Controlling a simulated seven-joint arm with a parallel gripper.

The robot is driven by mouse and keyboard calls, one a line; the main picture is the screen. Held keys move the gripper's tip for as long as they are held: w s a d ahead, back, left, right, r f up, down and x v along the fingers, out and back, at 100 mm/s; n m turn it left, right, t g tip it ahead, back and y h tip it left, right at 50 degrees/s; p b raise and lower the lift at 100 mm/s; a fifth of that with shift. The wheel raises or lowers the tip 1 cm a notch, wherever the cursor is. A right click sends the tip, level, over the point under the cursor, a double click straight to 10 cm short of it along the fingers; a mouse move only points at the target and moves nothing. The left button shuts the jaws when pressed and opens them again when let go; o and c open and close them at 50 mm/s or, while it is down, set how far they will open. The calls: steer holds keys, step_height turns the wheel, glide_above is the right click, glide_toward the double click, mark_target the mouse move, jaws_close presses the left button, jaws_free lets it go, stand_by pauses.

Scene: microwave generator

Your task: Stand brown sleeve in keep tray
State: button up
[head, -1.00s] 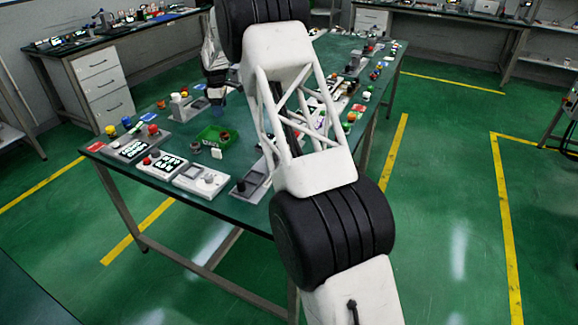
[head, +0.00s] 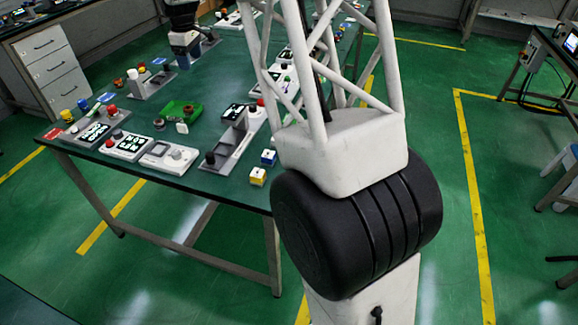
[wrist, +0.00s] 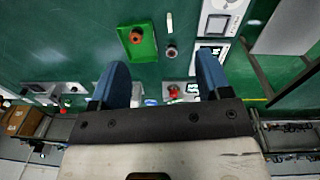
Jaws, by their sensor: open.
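The green keep tray (wrist: 151,52) lies on the table, at the upper middle of the wrist view and left of centre in the head view (head: 170,112). A brown-orange round piece with a dark centre, which looks like the brown sleeve (wrist: 136,36), is inside the tray. It appears upright from above, and it shows small in the head view (head: 187,110). My gripper (wrist: 162,68) is open, with two blue fingers apart and nothing between them. In the head view my gripper (head: 184,58) is above the table, beyond the tray.
A grey round piece (wrist: 171,52) and a white bar (wrist: 169,22) stand beside the tray. Boxes with displays and knobs (head: 128,146) line the near table edge.

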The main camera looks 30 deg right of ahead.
steer(key=s+d+r+m, duration=0.1)
steer(key=s+r+m, duration=0.15)
steer(key=s, duration=0.75)
steer(key=s+d+r+m+t, duration=0.1)
steer(key=s+d+r, duration=0.15)
steer(key=s, duration=0.75)
steer(key=s+r+m, duration=0.2)
steer(key=s+r, duration=0.2)
steer(key=s, duration=0.7)
steer(key=s+d+f+m, duration=0.1)
steer(key=s+f+m, duration=0.1)
steer(key=s, duration=1.1)
steer(key=s+d+f+m, duration=0.1)
steer(key=s+f+m, duration=0.2)
steer(key=s, duration=1.1)
step_height(320, 180, down, 2)
steer(key=shift+f+t, duration=0.1)
steer(key=shift+t, duration=0.3)
